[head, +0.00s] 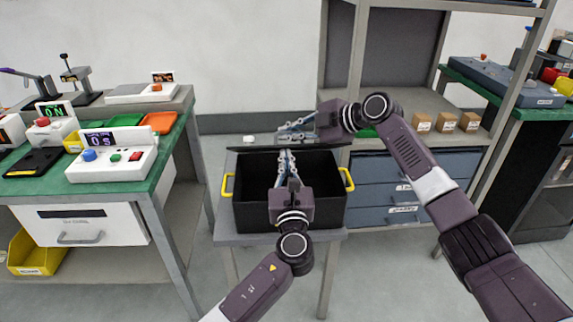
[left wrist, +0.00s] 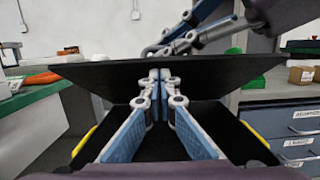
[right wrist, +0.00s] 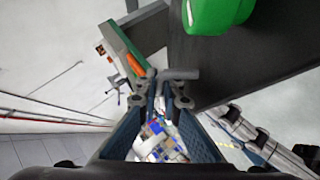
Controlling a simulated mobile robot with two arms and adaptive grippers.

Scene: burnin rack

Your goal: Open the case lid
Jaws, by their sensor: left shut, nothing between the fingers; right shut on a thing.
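The black case (head: 252,217) stands on a small grey table, with its inside open to view. Its lid (head: 248,149) is raised at the back edge and looks thin from the head. In the left wrist view the lid (left wrist: 90,75) is a wide dark panel across the picture. My left gripper (head: 284,155) is shut and empty over the case, its tips close to the lid; I cannot tell if they touch. My right gripper (head: 283,132) is behind and above the lid. In the right wrist view its tips close on a grey bar (right wrist: 180,74), apparently the lid's handle.
A green-topped bench (head: 120,175) with devices stands at the left. A shelf rack with blue drawers (head: 400,195) and small cardboard boxes (head: 446,122) stands behind at the right. Yellow handles (head: 347,179) stick out from the case's sides. A green item (right wrist: 215,12) is near my right wrist.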

